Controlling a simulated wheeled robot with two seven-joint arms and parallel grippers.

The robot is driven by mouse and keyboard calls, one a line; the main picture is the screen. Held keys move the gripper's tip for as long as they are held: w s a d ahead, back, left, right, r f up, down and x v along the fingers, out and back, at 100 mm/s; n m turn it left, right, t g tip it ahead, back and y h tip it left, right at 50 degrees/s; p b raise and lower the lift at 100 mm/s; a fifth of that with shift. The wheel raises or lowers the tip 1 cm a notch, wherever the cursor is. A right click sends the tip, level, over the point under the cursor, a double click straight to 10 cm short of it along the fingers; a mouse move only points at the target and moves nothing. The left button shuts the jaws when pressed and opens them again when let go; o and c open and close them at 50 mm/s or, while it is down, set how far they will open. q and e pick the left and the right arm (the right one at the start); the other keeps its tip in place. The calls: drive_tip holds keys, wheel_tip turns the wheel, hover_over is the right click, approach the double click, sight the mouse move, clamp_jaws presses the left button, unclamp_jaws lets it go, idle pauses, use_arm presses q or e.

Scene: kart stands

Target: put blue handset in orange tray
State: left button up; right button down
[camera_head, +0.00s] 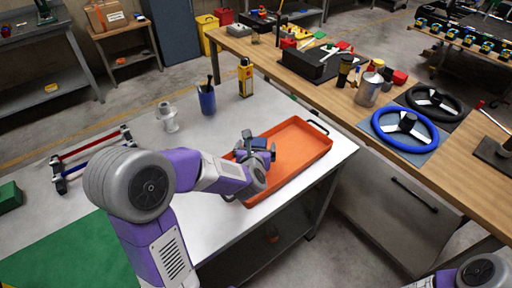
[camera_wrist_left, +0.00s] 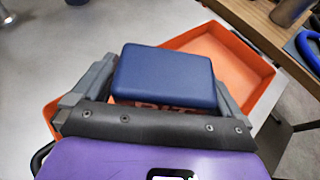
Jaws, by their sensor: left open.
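The blue handset (camera_wrist_left: 165,76) appears in the left wrist view as a dark blue block with rounded corners, between the two fingers. In the head view it is a small blue shape (camera_head: 258,144) over the tray's left part. The orange tray (camera_head: 303,154) sits on the white table near its right edge; its floor also shows in the left wrist view (camera_wrist_left: 235,62). My left gripper (camera_head: 252,148) is open around the handset, above or in the tray. I cannot tell whether the handset touches the tray floor. My right gripper is out of view; only part of that arm shows at bottom right.
A blue pen cup (camera_head: 207,99), a yellow-black device (camera_head: 245,78) and a white fitting (camera_head: 167,117) stand behind the tray. A wooden bench (camera_head: 345,105) with steering wheels (camera_head: 405,130) and a metal can (camera_head: 369,90) lies to the right. A green mat (camera_head: 70,255) is at left.

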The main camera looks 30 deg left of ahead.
use_arm(q)
drive_tip(key=b+v, duration=0.3)
drive_tip(key=v, duration=0.9)
drive_tip(key=shift+r, duration=0.2)
drive_tip(key=shift+r, duration=0.1)
